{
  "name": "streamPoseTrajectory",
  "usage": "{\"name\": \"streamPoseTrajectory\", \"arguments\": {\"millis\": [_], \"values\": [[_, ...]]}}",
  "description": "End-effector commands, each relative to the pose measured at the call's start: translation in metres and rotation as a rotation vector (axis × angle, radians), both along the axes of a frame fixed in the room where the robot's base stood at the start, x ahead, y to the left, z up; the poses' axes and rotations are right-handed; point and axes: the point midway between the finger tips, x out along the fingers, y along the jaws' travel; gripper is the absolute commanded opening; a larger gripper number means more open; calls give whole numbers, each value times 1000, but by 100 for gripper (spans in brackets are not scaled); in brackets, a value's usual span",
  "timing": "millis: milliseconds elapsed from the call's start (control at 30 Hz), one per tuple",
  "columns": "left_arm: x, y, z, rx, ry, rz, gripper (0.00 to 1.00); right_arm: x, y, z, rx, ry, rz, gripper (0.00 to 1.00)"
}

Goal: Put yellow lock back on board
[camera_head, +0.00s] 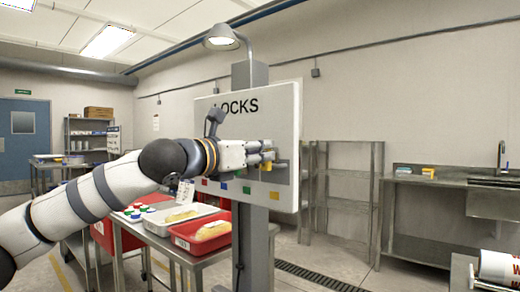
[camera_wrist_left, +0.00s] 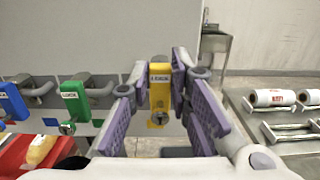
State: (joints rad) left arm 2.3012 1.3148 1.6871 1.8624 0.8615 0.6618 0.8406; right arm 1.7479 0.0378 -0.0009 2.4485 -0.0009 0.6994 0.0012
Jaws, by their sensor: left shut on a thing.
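The yellow lock (camera_wrist_left: 160,86) is upright between the purple-padded fingers of my left gripper (camera_wrist_left: 158,100) in the left wrist view. My left gripper (camera_head: 268,156) is shut on it, close against the right part of the white LOCKS board (camera_head: 286,106). A green lock (camera_wrist_left: 75,102) and a blue lock (camera_wrist_left: 12,102) hang at the board to its left. A yellow square (camera_head: 274,195) marks the board's lower edge, below the gripper. The fingers hide the lock's shackle and any peg behind it, so I cannot tell whether they touch. My right gripper is not in view.
A steel table below the board holds a red tray (camera_head: 188,246) and a white tray (camera_head: 150,224) with yellow goods. A lamp (camera_head: 221,38) overhangs the board. A steel bench (camera_head: 430,182) stands at the right. Rolls (camera_wrist_left: 272,97) lie right of the gripper in the left wrist view.

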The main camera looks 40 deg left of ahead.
Motion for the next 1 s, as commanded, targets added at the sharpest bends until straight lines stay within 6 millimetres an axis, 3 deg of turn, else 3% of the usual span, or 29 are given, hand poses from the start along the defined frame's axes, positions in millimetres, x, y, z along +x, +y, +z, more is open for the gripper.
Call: {"name": "streamPoseTrajectory", "arguments": {"millis": [467,500,600,867,1000], "values": [[0,0,-16,0,1,-1,0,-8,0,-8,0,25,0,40],[0,0,-15,0,0,-1,23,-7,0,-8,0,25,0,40],[0,0,-14,0,-1,-1,42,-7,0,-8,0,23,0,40],[0,0,-15,0,1,0,42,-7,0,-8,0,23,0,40],[-18,2,-14,1,-3,2,42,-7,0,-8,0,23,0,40]]}}
